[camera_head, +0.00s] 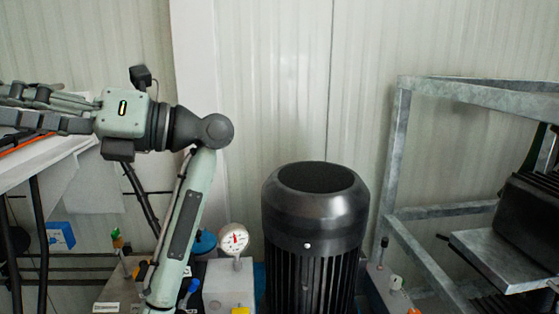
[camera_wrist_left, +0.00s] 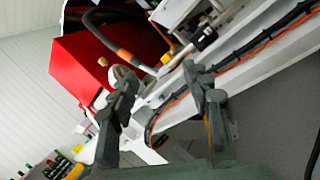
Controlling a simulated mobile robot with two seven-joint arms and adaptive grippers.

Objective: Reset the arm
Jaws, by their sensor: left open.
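My left arm (camera_head: 185,225) rises from the bottom of the head view, bends at the elbow and reaches left. My left gripper (camera_head: 22,105) is at the left edge of that view, above a pale panel, and its tips are close to the picture's edge. In the left wrist view the gripper (camera_wrist_left: 157,75) has its two fingers spread apart, open, with nothing held between them. My right gripper is not in view.
A black motor (camera_head: 315,230) stands right of my arm. Near it are a pressure gauge (camera_head: 233,239) and a grey metal frame (camera_head: 398,150). The wrist view shows a red box (camera_wrist_left: 85,65) and a white beam with black and orange cables (camera_wrist_left: 245,65) beyond the fingers.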

